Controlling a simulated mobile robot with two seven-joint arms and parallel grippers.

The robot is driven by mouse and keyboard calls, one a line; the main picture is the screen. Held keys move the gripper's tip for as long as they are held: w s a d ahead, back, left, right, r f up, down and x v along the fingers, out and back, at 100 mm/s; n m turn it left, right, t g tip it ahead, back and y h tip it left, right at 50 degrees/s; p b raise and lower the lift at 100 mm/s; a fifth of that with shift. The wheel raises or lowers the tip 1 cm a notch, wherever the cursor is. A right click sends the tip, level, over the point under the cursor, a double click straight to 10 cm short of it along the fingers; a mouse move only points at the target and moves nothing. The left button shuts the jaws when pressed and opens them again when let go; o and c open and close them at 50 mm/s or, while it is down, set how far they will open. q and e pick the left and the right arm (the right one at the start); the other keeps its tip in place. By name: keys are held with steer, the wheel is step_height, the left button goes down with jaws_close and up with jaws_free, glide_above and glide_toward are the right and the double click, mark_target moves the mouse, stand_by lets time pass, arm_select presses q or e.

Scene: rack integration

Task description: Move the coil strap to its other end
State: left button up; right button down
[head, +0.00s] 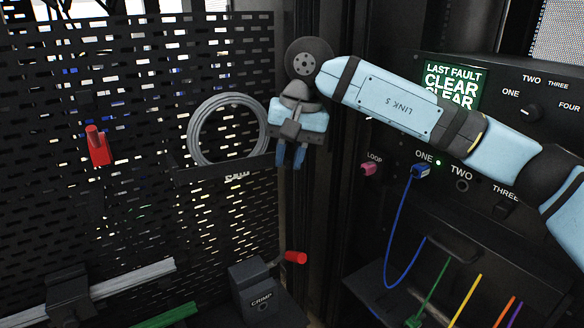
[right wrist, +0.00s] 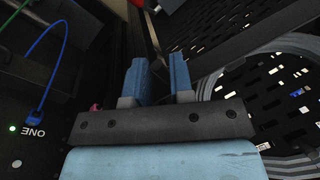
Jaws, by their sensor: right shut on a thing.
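The grey cable coil (head: 192,133) hangs on the perforated panel, and it also shows at the right of the right wrist view (right wrist: 290,45). My right gripper (head: 290,164) points down at the strap's right end, beside the coil. In the right wrist view its two blue fingers (right wrist: 159,75) stand slightly apart with a thin dark piece between them. The fingers hide most of that piece. My left gripper is not in view.
A fault panel with a green screen (head: 452,86), knobs and a blue cable (head: 387,240) stands at the right. A red handle (head: 98,147) is on the panel at left. A crimp box (head: 254,284) with a red-tipped lever (head: 294,257) sits below my gripper.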

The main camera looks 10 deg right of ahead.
mark_target(286, 157)
steer(key=shift+w+a+r, duration=0.1)
steer(key=shift+w+a, duration=0.05)
steer(key=shift+w, duration=1.35)
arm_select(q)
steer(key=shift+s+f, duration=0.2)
arm_select(e)
steer(key=shift+w+r, duration=0.1)
steer(key=shift+w, duration=0.05)
steer(key=shift+w+r, duration=0.1)
steer(key=c, duration=1.4)
jaws_free()
steer(key=shift+o, duration=1.4)
steer(key=shift+d, duration=0.25)
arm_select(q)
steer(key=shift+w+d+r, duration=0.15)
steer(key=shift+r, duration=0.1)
arm_select(e)
steer(key=shift+a+f, duration=0.1)
steer(key=shift+f, duration=0.1)
